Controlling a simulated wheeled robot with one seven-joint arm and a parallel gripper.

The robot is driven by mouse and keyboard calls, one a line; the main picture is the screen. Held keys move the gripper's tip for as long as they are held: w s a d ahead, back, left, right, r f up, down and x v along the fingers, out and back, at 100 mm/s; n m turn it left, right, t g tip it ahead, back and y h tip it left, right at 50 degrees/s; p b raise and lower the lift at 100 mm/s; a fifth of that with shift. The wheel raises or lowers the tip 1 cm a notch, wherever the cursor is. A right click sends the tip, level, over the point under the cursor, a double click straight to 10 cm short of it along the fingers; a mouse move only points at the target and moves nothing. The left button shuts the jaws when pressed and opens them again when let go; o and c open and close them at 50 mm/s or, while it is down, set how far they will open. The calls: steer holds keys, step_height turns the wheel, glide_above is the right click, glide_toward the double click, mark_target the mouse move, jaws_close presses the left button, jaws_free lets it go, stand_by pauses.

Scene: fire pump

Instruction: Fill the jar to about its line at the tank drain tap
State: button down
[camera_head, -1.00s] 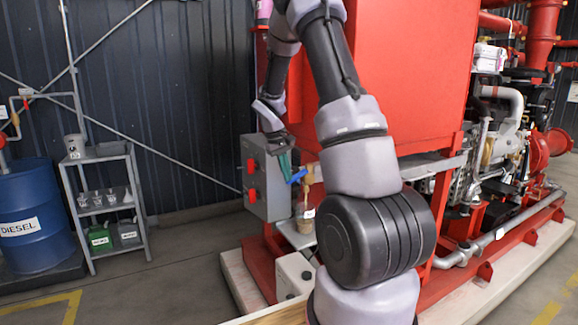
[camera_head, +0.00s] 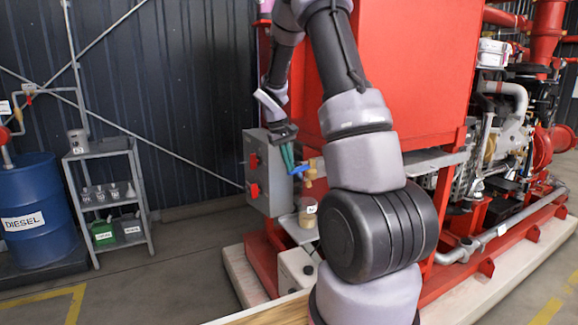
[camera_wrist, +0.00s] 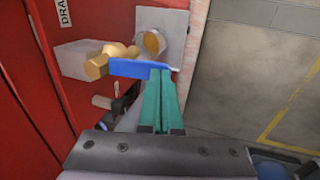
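The jar (camera_head: 308,212) stands upright on a small grey shelf below the brass drain tap (camera_head: 311,173) and holds amber-brown liquid. No stream from the tap is clear now. I cannot read its line against the liquid level. The tap's blue lever (camera_head: 299,170) also shows in the wrist view (camera_wrist: 138,68), where it reaches across to my fingertips. My gripper (camera_head: 287,156) is beside the lever; its green fingers (camera_wrist: 160,88) are together with nothing visible between them, tips at the lever's end. In the wrist view, the jar (camera_wrist: 152,42) shows from above, beyond the lever.
A grey control box (camera_head: 265,178) with red switches is just left of the tap. The red tank (camera_head: 400,70) is behind my arm. A grey rack (camera_head: 105,190) with small jars and a blue diesel drum (camera_head: 35,205) stand at left. Floor between is clear.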

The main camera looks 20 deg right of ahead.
steer(key=shift+r, duration=0.1)
steer(key=d+v, duration=0.1)
steer(key=v, duration=1.2)
steer(key=shift+r, duration=0.55)
steer(key=shift+w+d, duration=0.1)
steer(key=shift+d, duration=0.1)
steer(key=shift+d+r+y, duration=0.35)
steer(key=shift+d+y, duration=0.35)
steer(key=shift+y, duration=0.05)
steer(key=shift+d+r+y, duration=0.3)
steer(key=shift+d+y, duration=0.4)
steer(key=shift+y, duration=0.05)
step_height(320, 180, down, 14)
steer(key=shift+f, duration=0.1)
